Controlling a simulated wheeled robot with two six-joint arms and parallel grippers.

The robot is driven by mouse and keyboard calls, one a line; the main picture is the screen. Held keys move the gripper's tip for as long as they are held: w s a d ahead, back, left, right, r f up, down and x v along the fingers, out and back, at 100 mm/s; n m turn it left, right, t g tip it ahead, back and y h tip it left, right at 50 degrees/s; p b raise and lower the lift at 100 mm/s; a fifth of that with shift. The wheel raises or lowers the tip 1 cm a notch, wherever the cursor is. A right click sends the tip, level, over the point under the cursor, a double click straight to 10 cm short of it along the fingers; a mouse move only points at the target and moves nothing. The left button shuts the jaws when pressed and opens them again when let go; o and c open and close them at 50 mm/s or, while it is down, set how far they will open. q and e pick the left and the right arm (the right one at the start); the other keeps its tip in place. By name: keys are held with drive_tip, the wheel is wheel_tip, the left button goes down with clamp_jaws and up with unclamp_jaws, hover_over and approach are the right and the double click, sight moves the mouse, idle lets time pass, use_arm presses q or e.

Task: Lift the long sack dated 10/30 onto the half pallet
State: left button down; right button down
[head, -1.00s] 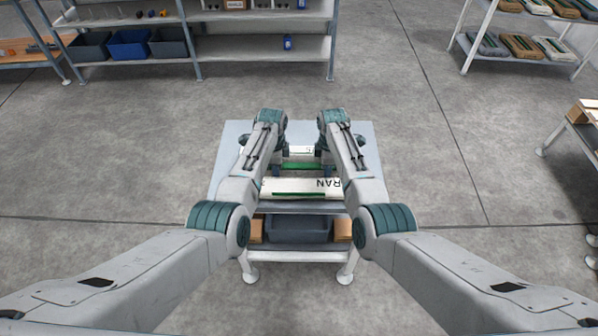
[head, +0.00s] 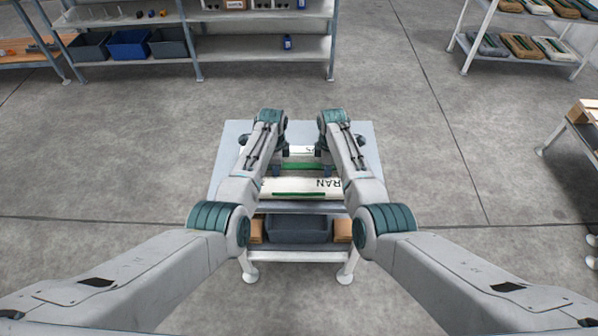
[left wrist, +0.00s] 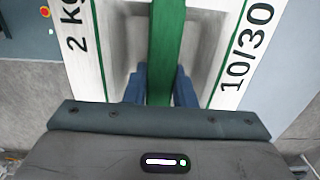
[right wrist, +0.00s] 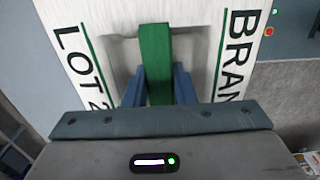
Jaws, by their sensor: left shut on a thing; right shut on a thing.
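The long white sack (head: 290,186) lies lengthwise across a light grey table in the head view, with "BRAN" partly visible on its near side. A green strap (head: 302,166) runs along its top. My left gripper (left wrist: 160,88) is shut on the strap, beside the printed date 10/30. My right gripper (right wrist: 158,88) is shut on the strap nearer the sack's other end, by "LOT" and "BRAN". In the head view, my arms cover both sack ends. I cannot make out the half pallet for certain.
The grey table (head: 366,140) has a lower shelf with a dark bin (head: 297,229) between brown boxes. Shelving with bins (head: 130,44) stands at the back left. A rack with sacks (head: 525,46) is at the back right. A wooden item (head: 586,110) is cut off at the right edge. Open floor lies between.

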idle(0.6)
